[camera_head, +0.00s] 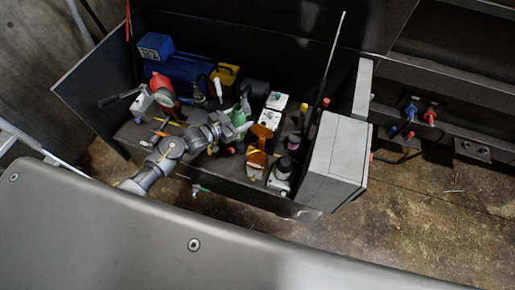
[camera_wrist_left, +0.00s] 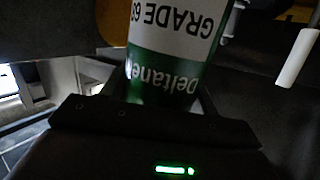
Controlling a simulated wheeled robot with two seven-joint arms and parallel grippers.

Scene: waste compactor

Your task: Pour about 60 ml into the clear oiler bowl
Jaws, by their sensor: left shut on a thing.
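My left gripper (camera_head: 233,125) is shut on a green bottle (camera_head: 241,112) above the cluttered bench. In the left wrist view the bottle (camera_wrist_left: 165,75) fills the space between the fingers. Its white label reads "GRADE 6…", upside down in that view, and its mouth is out of sight there. Amber see-through vessels (camera_head: 257,159) stand just right of the gripper, below white-topped units (camera_head: 276,101). I cannot tell for sure which part is the clear oiler bowl, nor whether any liquid is flowing. My right gripper is not in view.
A blue box (camera_head: 185,67), a yellow box (camera_head: 225,76) and a red round part (camera_head: 162,88) stand at the back left. A large grey box (camera_head: 335,162) closes the right end. A thin upright rod (camera_head: 334,45) rises near it. Small bottles crowd the space between.

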